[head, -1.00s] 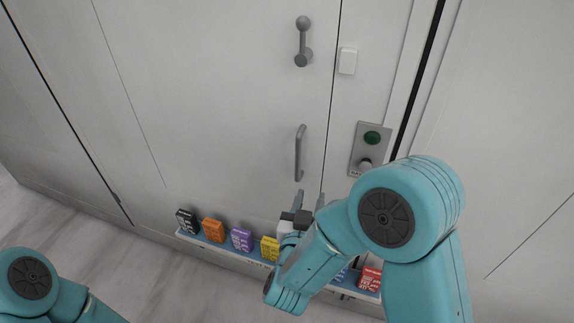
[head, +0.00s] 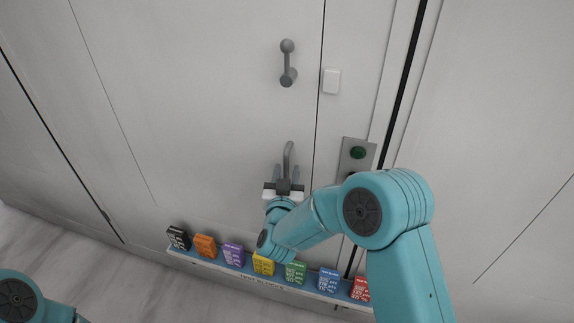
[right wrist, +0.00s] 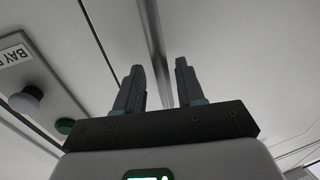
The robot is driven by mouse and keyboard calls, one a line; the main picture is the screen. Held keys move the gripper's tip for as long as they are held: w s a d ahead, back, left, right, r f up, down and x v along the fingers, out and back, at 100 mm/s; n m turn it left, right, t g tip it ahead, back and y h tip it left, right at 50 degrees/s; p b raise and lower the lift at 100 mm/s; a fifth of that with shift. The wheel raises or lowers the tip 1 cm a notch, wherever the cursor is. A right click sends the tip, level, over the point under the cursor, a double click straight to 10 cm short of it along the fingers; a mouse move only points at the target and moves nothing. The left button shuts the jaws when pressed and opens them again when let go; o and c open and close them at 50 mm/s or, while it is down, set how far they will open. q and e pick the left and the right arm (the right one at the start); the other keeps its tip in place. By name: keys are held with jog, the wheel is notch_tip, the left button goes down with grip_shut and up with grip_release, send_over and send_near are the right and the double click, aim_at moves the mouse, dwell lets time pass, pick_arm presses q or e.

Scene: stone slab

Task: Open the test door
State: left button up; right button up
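The pale grey door (head: 210,120) fills the middle of the head view. Its grey vertical bar handle (head: 289,152) stands above my right gripper (head: 285,177), which is open with a finger on each side of the handle's lower part. In the right wrist view the handle (right wrist: 153,45) runs between the two spread fingers (right wrist: 158,85), with gaps on both sides. I cannot tell how deep it sits between them. A grey lever latch (head: 287,64) is higher on the door, its knobbed arm upright. My left gripper is out of view.
A plate with a green button (head: 357,152) is right of the door seam; its knob (right wrist: 26,100) shows in the right wrist view. A white box (head: 331,81) sits by the seam. Below, a shelf (head: 262,282) holds several coloured blocks, close under my right arm.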

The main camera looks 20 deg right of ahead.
jog(key=shift+w+d+r, duration=0.1)
jog(key=shift+w, duration=0.55)
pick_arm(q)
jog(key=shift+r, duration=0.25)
pick_arm(e)
jog(key=shift+w+d, duration=0.2)
jog(key=shift+d, duration=0.05)
jog(key=shift+a, duration=0.1)
grip_shut()
jog(key=shift+s, duration=0.1)
